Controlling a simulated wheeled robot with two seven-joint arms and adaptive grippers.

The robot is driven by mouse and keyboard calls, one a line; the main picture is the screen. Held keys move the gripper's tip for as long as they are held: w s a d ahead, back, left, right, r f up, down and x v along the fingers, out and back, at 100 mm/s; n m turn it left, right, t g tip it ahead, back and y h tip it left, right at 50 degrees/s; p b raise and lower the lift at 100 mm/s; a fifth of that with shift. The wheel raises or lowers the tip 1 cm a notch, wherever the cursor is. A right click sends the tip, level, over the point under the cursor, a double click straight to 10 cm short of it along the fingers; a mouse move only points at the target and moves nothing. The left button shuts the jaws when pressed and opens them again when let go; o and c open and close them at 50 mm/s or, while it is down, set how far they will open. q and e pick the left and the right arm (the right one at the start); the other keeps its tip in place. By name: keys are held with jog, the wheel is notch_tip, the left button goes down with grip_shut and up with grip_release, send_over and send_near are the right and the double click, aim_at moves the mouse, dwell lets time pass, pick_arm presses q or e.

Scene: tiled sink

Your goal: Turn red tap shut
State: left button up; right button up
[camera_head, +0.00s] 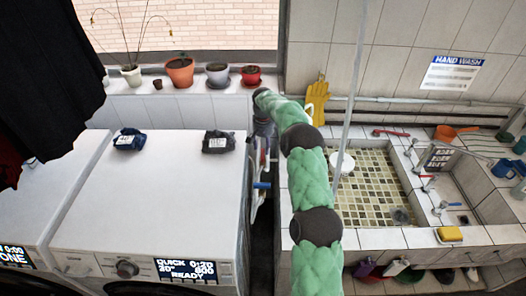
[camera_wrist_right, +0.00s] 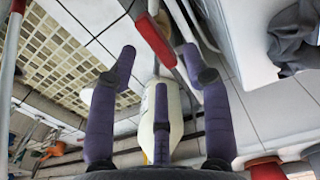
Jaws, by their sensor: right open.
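A red lever handle (camera_wrist_right: 154,40) shows in the right wrist view, just beyond and between the fingertips of my right gripper (camera_wrist_right: 160,66). Its purple fingers are spread on both sides of the handle, with no clear contact. A pale rounded body (camera_wrist_right: 160,125) lies behind the lower finger. In the head view my right gripper (camera_head: 265,120) reaches down beside the washing machine, partly hidden by my green arm. A blue tap handle (camera_head: 262,185) sits below it in the gap by the machine. The red handle is hard to make out there. My left gripper is not seen.
White washing machines (camera_head: 180,185) stand on the left of the gap. A tiled basin (camera_head: 375,190) and small sink are on the right, with a yellow sponge (camera_head: 450,234) on the edge. Flower pots (camera_head: 180,72) line the sill. Yellow gloves (camera_head: 317,102) hang behind my arm.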

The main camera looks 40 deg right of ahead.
aim_at(263, 156)
jog(key=shift+s+f, duration=0.2)
jog(key=shift+f, duration=0.9)
jog(key=shift+w+f, duration=0.1)
jog(key=shift+f, duration=0.55)
grip_shut()
